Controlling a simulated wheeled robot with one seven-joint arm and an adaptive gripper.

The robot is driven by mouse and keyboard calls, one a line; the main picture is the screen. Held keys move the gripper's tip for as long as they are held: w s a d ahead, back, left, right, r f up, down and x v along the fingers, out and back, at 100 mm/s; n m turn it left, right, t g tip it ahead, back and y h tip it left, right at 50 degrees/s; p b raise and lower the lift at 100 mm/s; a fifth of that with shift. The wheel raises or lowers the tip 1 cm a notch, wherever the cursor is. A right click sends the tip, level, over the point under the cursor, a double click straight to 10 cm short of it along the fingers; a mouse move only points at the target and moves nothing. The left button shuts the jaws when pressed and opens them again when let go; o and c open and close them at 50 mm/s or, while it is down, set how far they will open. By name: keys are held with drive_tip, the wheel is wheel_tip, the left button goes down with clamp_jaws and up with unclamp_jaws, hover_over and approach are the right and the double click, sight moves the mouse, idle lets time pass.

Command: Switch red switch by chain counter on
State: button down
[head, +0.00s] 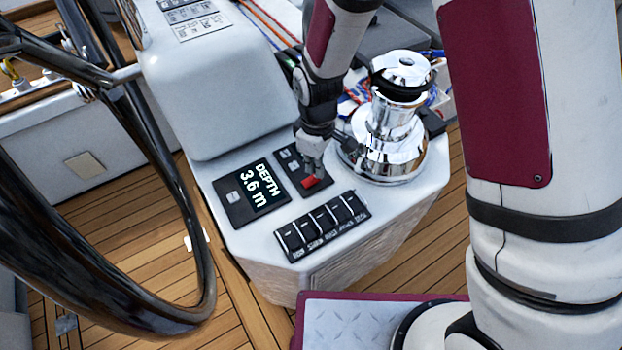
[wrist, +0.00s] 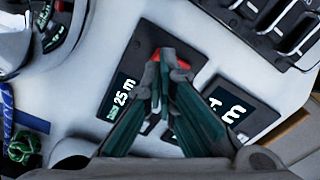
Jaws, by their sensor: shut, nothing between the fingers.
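The red switch (head: 310,182) sits at the front end of the dark chain counter panel (head: 286,160) on the white console. In the wrist view the red switch (wrist: 167,54) shows just beyond the fingertips, and the chain counter panel (wrist: 150,42) reads 25 m. My gripper (head: 314,168) points down at the switch with its fingers shut and empty. In the wrist view my gripper (wrist: 165,68) covers part of the panel and overlaps the switch's near edge. I cannot tell whether the fingertips touch it, or which way the switch is tipped.
A depth display (head: 251,193) reading 3.6 m lies left of the panel. A row of several black rocker switches (head: 322,223) is in front. A chrome winch (head: 390,130) stands close on the right. The black steering wheel (head: 190,230) curves past on the left.

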drive_tip(key=shift+f+b, duration=0.7)
drive_tip(key=shift+f, duration=0.4)
idle(0.9)
drive_tip(key=shift+r+p, duration=2.1)
drive_tip(key=shift+r, duration=1.4)
